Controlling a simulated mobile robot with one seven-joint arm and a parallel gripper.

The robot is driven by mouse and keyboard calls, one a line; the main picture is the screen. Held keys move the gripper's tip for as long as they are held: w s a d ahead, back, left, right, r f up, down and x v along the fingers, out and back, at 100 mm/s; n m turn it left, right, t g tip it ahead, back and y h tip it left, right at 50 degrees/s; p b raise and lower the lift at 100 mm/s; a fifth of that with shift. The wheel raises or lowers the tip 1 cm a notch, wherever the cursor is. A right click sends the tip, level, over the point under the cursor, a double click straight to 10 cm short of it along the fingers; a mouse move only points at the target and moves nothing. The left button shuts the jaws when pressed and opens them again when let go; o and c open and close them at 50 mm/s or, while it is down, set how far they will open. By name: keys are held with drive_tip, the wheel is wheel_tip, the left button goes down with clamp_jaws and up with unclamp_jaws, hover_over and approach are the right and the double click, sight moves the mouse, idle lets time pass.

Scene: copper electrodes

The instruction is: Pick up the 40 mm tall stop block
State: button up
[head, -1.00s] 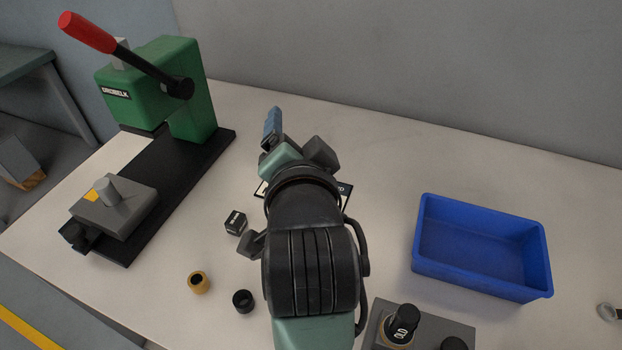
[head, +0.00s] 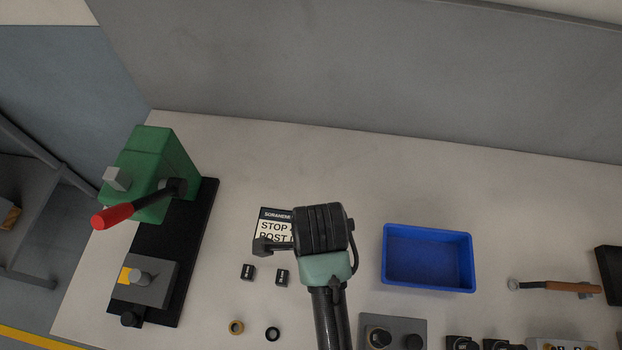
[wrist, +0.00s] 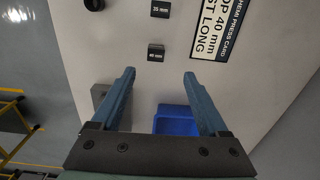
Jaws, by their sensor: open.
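The 40 mm stop block (wrist: 156,53) is a small dark block with a white label. In the wrist view it lies just beyond the fingertips, near the middle of the gap. In the head view it appears to be the right one of two small dark blocks (head: 282,277). A similar block, with a label that looks like 35 mm (wrist: 160,9), lies farther up in the wrist view; it is the left one (head: 247,272) in the head view. My gripper (wrist: 159,74) is open and empty, with blue fingers.
A card (head: 275,228) lies behind the blocks, partly hidden by my arm. A blue bin (head: 428,284) stands to the right, a green press (head: 152,165) to the left. A brass ring (head: 236,327), a black ring (head: 272,334) and a grey stand (head: 408,328) are in front.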

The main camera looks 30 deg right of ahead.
drive_tip(key=f, duration=0.7)
drive_tip(key=shift+s, duration=0.35)
drive_tip(key=shift+d+f+p, duration=0.1)
drive_tip(key=shift+f+p, duration=0.7)
drive_tip(key=shift+f, duration=2.1)
clamp_jaws()
